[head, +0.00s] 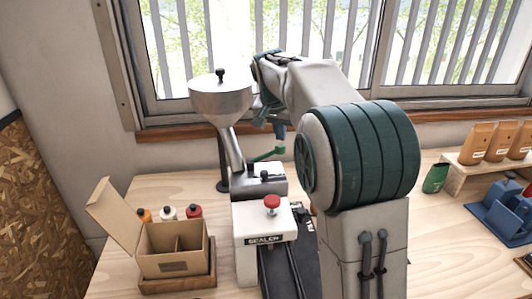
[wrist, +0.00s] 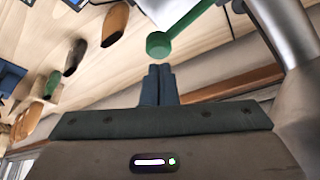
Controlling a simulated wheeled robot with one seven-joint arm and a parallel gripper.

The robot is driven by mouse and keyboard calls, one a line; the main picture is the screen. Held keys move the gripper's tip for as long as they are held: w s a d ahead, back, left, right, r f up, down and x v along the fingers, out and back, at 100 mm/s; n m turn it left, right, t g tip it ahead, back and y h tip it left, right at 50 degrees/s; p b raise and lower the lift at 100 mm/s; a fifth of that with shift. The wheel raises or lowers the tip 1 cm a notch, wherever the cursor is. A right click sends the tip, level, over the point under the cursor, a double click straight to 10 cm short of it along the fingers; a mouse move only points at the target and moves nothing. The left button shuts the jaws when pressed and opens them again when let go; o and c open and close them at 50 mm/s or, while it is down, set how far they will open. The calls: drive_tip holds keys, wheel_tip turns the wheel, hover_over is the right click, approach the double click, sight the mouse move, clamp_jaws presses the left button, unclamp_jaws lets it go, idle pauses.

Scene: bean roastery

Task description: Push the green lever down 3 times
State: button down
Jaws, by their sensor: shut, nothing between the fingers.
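The green lever (head: 268,154) sticks out to the right from the grey metal base below the funnel in the head view, tilted slightly up toward its round knob. In the wrist view the lever (wrist: 197,27) crosses the top middle, with its knob (wrist: 158,45) just beyond my fingertips. My gripper (head: 280,132) is above the knob in the head view, partly hidden by my arm. In the wrist view my gripper (wrist: 158,68) has its dark fingers together and empty. A small gap shows between fingertips and knob; contact is not visible.
A steel funnel (head: 220,102) stands left of my gripper, with its chute running down to the base. A white sealer (head: 250,223) with a red knob sits in front. An open cardboard box (head: 172,251) is at left. Bags (head: 477,143) stand on a shelf at right.

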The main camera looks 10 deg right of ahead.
sight(280, 146)
drive_tip(key=shift+f, duration=0.15)
drive_tip(key=shift+f+b, duration=1.7)
drive_tip(key=shift+f, duration=0.45)
drive_tip(key=shift+r, duration=0.2)
wheel_tip(280, 146, up, 6)
drive_tip(key=p, duration=0.5)
drive_tip(key=shift+f, duration=0.1)
idle(1.3)
